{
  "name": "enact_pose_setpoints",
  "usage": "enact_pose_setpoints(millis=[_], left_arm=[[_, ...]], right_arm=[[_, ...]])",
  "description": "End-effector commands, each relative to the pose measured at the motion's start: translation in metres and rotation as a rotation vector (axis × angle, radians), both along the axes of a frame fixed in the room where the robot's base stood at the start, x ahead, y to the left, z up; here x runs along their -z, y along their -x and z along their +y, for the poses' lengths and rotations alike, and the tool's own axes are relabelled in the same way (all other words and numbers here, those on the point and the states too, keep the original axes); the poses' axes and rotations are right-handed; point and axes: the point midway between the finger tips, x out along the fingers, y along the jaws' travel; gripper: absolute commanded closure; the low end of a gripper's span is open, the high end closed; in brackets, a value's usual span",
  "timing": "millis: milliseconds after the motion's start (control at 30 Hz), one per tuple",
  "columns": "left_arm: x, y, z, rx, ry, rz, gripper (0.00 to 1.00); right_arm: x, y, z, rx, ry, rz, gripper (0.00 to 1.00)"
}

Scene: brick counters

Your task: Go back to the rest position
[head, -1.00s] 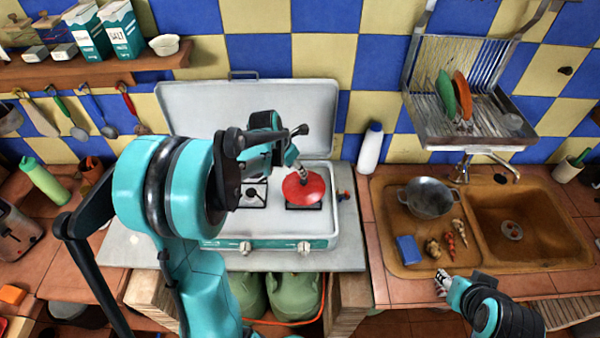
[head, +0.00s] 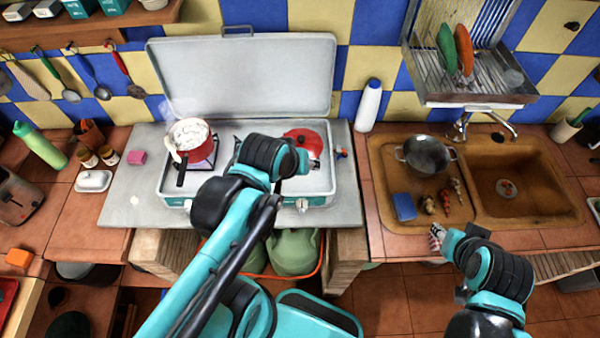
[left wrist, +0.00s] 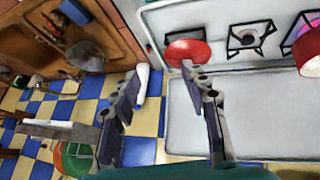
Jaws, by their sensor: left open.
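My left arm (head: 215,240) reaches up from the bottom of the head view, its wrist in front of the stove; there the arm hides the fingers. In the left wrist view my left gripper (left wrist: 160,85) is open, with nothing between its fingers. My right gripper (head: 437,236) hangs in front of the counter edge below the sink; its jaws are too small to read.
A red pot (head: 190,134) with bubbling contents stands on the left burner. A white bottle (head: 368,105) stands right of the stove. The sink (head: 530,205) is at right.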

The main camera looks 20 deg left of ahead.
Motion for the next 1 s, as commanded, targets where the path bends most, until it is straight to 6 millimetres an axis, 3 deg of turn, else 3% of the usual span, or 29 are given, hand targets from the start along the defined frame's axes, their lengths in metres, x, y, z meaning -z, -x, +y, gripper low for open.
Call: enact_pose_setpoints(millis=[100, 200, 633, 767, 1000], left_arm=[[0.005, 0.016, -0.007, 0.201, -0.137, -0.027, 0.55], [0.007, 0.022, -0.008, 0.286, -0.199, -0.038, 0.55], [0.014, 0.022, -0.009, 0.309, -0.215, -0.040, 0.55], [0.038, 0.022, -0.009, 0.308, -0.214, -0.040, 0.55], [0.117, 0.022, -0.009, 0.308, -0.214, -0.040, 0.55]], right_arm=[[0.000, 0.000, 0.000, 0.000, 0.000, 0.000, 0.60], [0.000, 0.000, 0.000, 0.000, 0.000, 0.000, 0.60], [0.007, 0.000, 0.000, 0.000, 0.000, 0.000, 0.60], [0.031, 0.000, 0.000, 0.000, 0.000, 0.000, 0.60], [0.110, 0.000, 0.000, 0.000, 0.000, 0.000, 0.60]])
